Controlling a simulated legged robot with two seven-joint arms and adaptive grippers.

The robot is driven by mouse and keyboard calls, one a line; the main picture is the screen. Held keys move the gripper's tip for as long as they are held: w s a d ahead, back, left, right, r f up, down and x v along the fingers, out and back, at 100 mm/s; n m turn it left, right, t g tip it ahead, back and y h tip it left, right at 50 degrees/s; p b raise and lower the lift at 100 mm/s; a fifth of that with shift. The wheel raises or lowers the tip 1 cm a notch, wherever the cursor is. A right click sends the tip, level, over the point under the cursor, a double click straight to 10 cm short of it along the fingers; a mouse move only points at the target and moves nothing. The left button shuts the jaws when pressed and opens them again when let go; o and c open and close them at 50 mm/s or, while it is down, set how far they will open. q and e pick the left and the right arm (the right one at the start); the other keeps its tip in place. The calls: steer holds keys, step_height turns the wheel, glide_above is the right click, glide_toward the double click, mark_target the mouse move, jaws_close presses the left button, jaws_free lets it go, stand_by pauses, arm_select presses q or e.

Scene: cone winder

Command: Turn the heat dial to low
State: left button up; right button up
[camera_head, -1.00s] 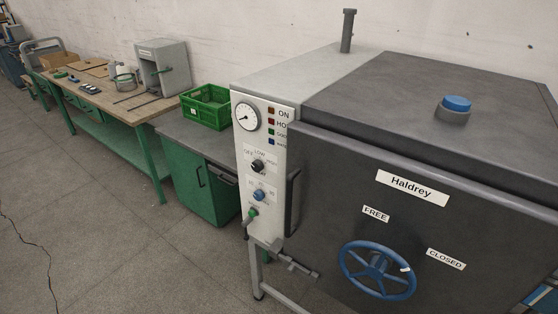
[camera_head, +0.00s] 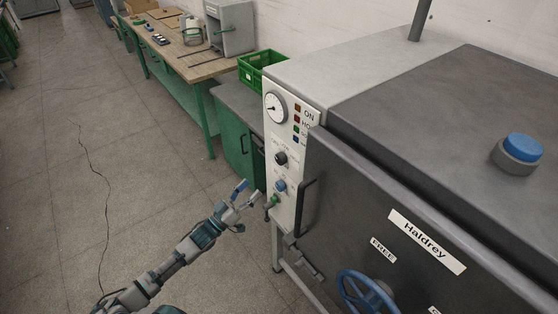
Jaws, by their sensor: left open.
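The heat dial (camera_head: 281,158) is a small black knob on the white control panel (camera_head: 283,186) of a grey machine. Labels sit above it; in this view they are too small to read clearly, and the dial's setting cannot be told. My left gripper (camera_head: 246,193) is open and empty, in front of the panel's left side. It appears lower than the dial and to its left, apart from it. My right gripper is not in view.
A round gauge (camera_head: 275,107) is above the dial; a blue knob (camera_head: 280,185) and a green-handled valve (camera_head: 272,201) are below it. The dark door has a vertical handle (camera_head: 306,207) and a blue handwheel (camera_head: 366,293). A green crate (camera_head: 259,66) stands behind. Floor at left is clear except a cable.

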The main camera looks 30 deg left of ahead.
mark_target(278, 161)
arm_select(q)
steer(key=p+x, duration=0.1)
steer(key=x, duration=1.1)
steer(key=shift+w+d+p, duration=0.1)
steer(key=shift+p, duration=0.2)
steer(key=shift+w, duration=0.5)
steer(key=shift+c, duration=0.3)
steer(key=shift+s+d, duration=0.1)
steer(key=c, duration=1.1)
